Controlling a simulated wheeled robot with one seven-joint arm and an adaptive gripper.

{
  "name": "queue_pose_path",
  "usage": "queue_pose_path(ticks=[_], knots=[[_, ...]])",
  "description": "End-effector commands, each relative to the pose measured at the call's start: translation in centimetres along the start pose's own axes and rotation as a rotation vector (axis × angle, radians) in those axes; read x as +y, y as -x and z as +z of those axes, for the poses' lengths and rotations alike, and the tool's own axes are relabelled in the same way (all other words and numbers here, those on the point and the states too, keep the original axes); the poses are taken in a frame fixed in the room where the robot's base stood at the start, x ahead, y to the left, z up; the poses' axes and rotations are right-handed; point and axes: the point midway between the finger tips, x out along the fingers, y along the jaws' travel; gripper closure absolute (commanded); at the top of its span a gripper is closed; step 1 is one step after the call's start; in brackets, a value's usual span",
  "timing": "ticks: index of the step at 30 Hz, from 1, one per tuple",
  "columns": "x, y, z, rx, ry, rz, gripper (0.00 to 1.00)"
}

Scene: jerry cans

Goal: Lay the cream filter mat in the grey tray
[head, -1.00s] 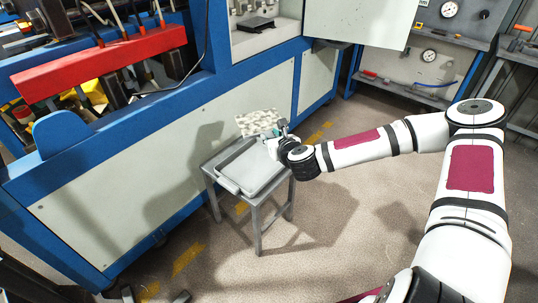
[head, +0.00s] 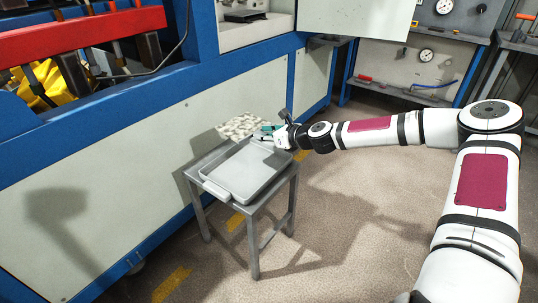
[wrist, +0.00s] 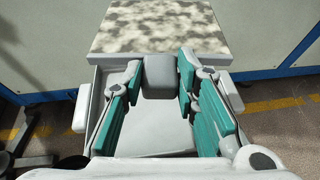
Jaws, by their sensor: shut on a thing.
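The cream filter mat (head: 240,125) is a mottled cream and grey sheet. It is held out beyond the far edge of the grey tray (head: 222,187), and it also shows at the top of the wrist view (wrist: 160,28). My gripper (head: 270,131) is at the mat's right edge in the head view. In the wrist view my gripper (wrist: 161,75) has its teal-padded fingers shut on a grey block at the mat's near edge. The tray, with a bare floor (wrist: 150,135) and side handles, lies below the fingers. The gap between mat and tray cannot be judged exactly.
The tray rests on a small grey metal table (head: 255,212). A large blue and pale machine (head: 110,165) stands close behind and left of it. Open floor (head: 350,220) lies right of the table. A tool bench (head: 420,70) is at the back right.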

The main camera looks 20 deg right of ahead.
Motion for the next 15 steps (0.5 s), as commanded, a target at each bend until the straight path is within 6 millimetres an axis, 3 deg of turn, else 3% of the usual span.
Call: queue_pose_path(ticks=[1,6,15], knots=[[-0.8,-0.8,-1.4,-0.002,0.006,0.013,1.0],[-2.0,-1.8,-3.4,-0.002,0.029,0.069,1.0],[-2.8,-2.1,-4.9,-0.001,0.048,0.118,1.0]])
